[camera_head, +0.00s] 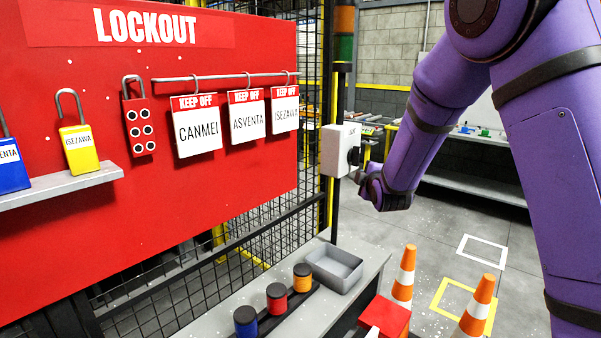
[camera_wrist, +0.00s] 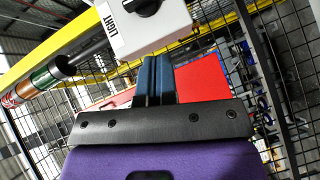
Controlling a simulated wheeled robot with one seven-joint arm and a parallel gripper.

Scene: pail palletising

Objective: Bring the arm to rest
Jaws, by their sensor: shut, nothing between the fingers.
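My purple arm (camera_head: 430,115) reaches in from the right. My gripper (camera_head: 360,178) is at its end, just right of and below a white switch box (camera_head: 337,150) on a dark post. In the wrist view my gripper (camera_wrist: 154,60) shows two blue-grey fingers side by side, shut with nothing between them. Their tips point at the lower edge of the switch box (camera_wrist: 140,28), which is labelled LIGHT and has a black knob (camera_wrist: 147,7). I cannot tell whether the fingertips touch the box.
A red LOCKOUT board (camera_head: 90,120) with padlocks and tags fills the left. Below is a grey bench (camera_head: 305,315) with a grey tray (camera_head: 334,268) and blue, red and orange capped cylinders. Orange cones (camera_head: 475,305) stand at the lower right. Open floor (camera_head: 440,235) lies behind them.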

